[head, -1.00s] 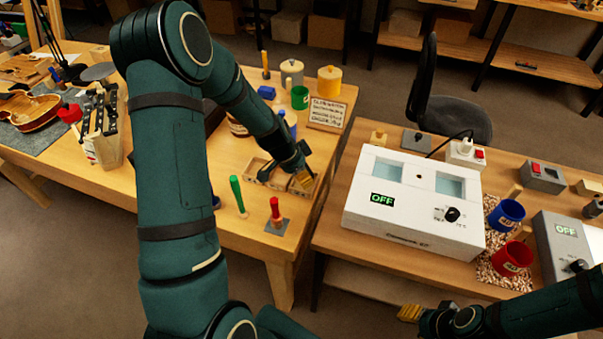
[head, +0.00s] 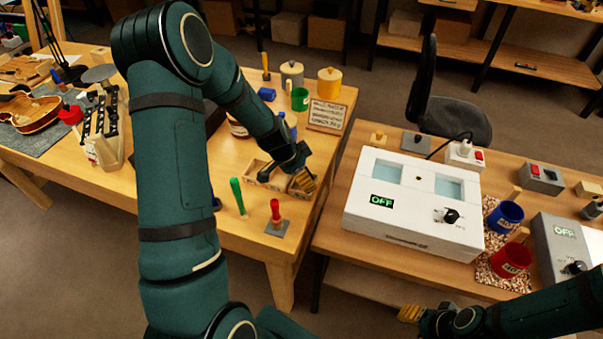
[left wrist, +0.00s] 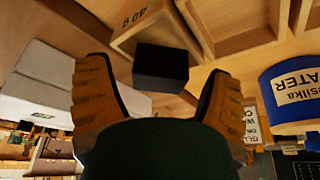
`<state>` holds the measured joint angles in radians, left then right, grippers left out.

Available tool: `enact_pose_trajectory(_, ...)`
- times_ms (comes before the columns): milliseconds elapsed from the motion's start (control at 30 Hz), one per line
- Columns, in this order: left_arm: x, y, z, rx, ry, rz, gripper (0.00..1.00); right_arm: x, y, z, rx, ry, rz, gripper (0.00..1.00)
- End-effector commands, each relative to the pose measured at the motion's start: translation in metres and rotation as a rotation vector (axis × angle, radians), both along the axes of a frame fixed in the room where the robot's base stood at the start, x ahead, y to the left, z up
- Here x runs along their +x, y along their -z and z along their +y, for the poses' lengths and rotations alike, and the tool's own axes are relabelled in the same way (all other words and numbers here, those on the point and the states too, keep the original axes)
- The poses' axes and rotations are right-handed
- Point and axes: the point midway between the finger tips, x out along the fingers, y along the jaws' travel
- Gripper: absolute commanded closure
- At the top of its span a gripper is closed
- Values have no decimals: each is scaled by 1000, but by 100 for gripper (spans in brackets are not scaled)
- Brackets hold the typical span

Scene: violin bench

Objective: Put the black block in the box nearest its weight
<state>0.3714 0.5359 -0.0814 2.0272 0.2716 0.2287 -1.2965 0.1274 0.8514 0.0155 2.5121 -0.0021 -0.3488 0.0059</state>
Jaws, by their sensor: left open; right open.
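The black block (left wrist: 160,68) shows in the left wrist view between and just beyond the fingers of my left gripper (left wrist: 155,80). The fingers are open, with a gap on both sides of the block. Behind the block is a small wooden box marked 40 g (left wrist: 128,20); I cannot tell whether the block is inside it or at its rim. Another wooden box (left wrist: 240,46) is beside it. In the head view my left gripper (head: 302,181) is over the right end of the wooden boxes (head: 262,181) and hides the block. My right gripper (head: 409,313) is open and empty at the lower right.
A blue water container (left wrist: 292,88) is near the boxes. Green (head: 237,194) and red (head: 275,210) handled tools stand in front of them, and a written sign (head: 326,115) stands behind. A white OFF-display device (head: 412,210) is on the right bench. A gap separates the benches.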

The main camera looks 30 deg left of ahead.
Motion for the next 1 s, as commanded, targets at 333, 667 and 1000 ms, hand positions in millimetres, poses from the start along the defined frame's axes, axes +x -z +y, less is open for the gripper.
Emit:
enact_pose_trajectory(333,-24,-74,16,2,-1,-5,19,4,-15,-1,-2,6,-8,56)
enact_pose_trajectory(667,-38,-110,23,0,0,-1,19,6,-20,-1,-3,10,-13,56)
enact_pose_trajectory(1000,-39,-112,24,0,0,0,19,6,-20,-1,-3,11,-14,56)
